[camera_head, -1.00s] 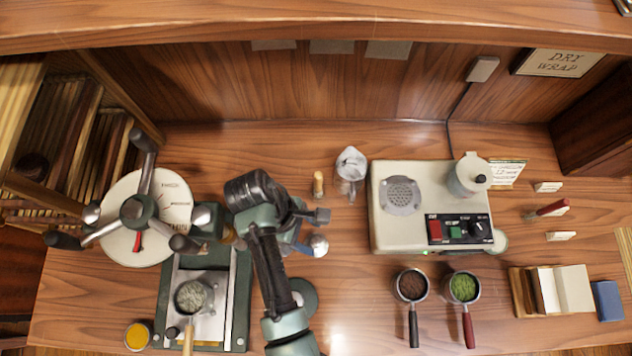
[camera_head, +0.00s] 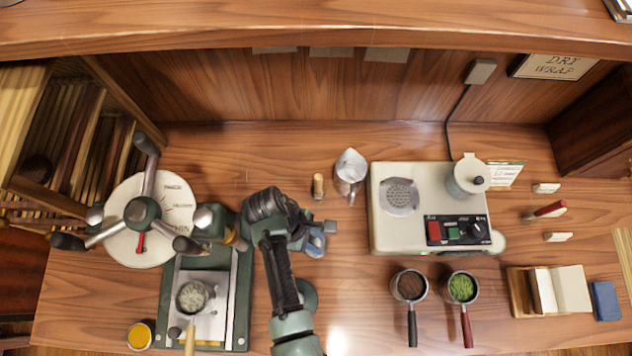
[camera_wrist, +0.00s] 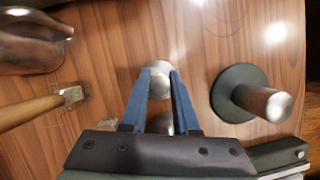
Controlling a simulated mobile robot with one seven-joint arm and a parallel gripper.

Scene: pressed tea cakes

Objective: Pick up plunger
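My gripper (camera_wrist: 161,72) points down with its two blue fingers apart. A small silver, round-topped object (camera_wrist: 157,88), which may be the plunger, lies between and just beyond the fingertips in the wrist view. I cannot tell whether the fingers touch it. To its right stands a dark green disc with a metal post (camera_wrist: 228,88), apart from the fingers. In the head view my gripper (camera_head: 314,240) is low over the counter, right of the press, and hides most of the silver object. The green disc (camera_head: 308,294) is partly behind my arm there.
The lever press (camera_head: 142,212) with its green base (camera_head: 240,300) stands left. A metal pitcher (camera_head: 349,172) and a wooden-handled brush (camera_head: 318,187) stand behind my gripper. A cream machine (camera_head: 385,235) and two handled cups (camera_head: 409,285) (camera_head: 461,287) are right.

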